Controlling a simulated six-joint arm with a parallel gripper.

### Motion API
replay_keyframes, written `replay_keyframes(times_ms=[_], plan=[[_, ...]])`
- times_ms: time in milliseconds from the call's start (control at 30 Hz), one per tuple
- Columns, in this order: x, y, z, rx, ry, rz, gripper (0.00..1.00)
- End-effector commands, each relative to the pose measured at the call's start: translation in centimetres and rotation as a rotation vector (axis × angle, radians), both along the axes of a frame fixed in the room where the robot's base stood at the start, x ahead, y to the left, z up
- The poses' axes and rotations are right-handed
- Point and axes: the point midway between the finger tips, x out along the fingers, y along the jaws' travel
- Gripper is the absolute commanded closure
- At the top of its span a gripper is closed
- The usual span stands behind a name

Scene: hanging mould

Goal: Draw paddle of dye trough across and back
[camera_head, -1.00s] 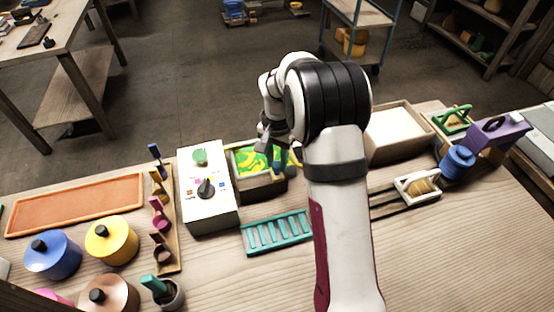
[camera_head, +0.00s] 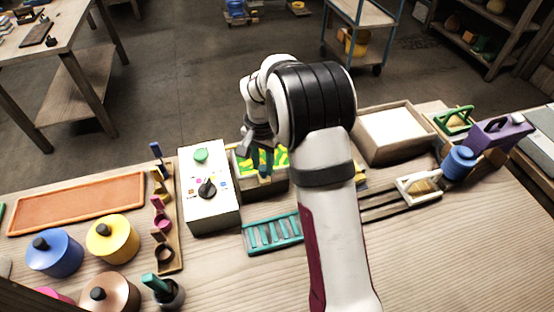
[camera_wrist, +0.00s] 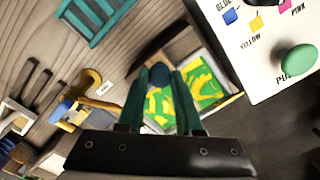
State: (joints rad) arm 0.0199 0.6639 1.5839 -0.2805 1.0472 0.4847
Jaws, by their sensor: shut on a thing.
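The dye trough (camera_head: 268,187) is a small wooden box filled with a green and yellow swirled pattern, left of my arm in the head view. It also shows in the wrist view (camera_wrist: 181,46), its swirls beyond my fingers. My gripper (camera_head: 262,166) is over the trough, fingers pointing down.
A white control box (camera_head: 209,215) with a green button and black knob stands close left of the trough. A teal rack (camera_head: 273,233) lies in front. A wooden tray (camera_head: 400,150) and a slider frame (camera_head: 418,188) stand right of my arm.

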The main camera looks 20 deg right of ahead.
Motion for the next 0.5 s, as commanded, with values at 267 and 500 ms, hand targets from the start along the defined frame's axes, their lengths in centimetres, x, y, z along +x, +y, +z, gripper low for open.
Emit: replay_keyframes(times_ms=[267,500], plan=[[0.1,5.1,0.1,-0.001,-0.004,0.003,1.0],[0.0,5.7,0.1,0.003,-0.004,0.0,1.0]])
